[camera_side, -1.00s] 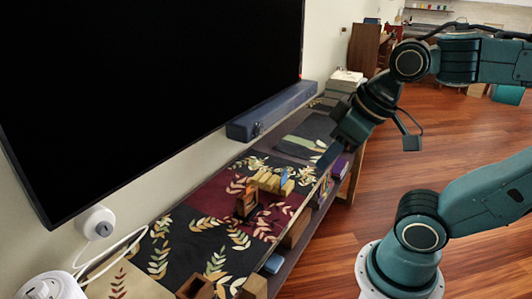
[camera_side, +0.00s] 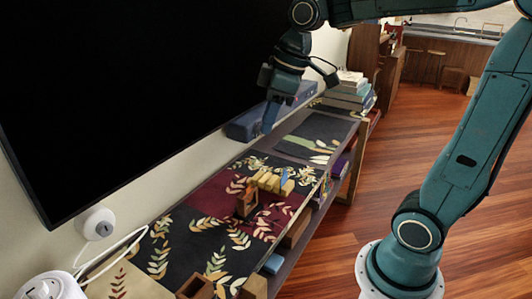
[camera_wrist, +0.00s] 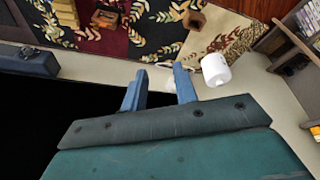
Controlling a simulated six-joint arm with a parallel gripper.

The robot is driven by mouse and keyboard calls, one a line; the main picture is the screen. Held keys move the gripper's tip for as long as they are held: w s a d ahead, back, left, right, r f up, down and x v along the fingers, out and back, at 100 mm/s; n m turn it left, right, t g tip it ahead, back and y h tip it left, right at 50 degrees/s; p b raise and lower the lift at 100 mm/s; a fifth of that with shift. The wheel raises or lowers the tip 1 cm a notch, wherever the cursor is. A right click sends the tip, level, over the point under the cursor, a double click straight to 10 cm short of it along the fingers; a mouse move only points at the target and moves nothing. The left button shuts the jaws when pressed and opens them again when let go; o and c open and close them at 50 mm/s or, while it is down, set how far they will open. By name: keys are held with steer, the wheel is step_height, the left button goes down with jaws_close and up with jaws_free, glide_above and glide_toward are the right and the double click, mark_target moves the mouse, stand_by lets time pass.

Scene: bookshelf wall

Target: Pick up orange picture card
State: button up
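A small orange-brown piece (camera_side: 246,204), which looks like the orange picture card, stands on the dark red part of the patterned cloth (camera_side: 206,207) on the long shelf. It also shows in the wrist view as an orange-brown piece (camera_wrist: 105,18) near the top edge. Its printed face is too small to make out. My gripper (camera_side: 268,104) is up in front of the black screen, above and apart from the card. In the wrist view its two blue fingers (camera_wrist: 159,83) are apart with nothing between them.
A brown open box (camera_side: 195,287) is at the front. The black screen (camera_side: 150,80) overhangs the shelf's back, above a blue-grey bar (camera_side: 243,126). Books (camera_side: 348,92) are stacked at the far end.

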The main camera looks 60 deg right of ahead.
steer(key=w+d+f+n+g+y, duration=0.25)
steer(key=w+d+f+n, duration=0.65)
steer(key=w+d+f, duration=0.55)
steer(key=w+d+f+n+g, duration=0.1)
steer(key=w+d+f+n, duration=0.2)
steer(key=d+f, duration=0.5)
steer(key=shift+w+y, duration=0.15)
steer(key=shift+y, duration=0.2)
steer(key=x, duration=0.8)
steer(key=shift+a+f, duration=0.2)
steer(key=shift+f, duration=0.05)
steer(key=shift+f, duration=0.1)
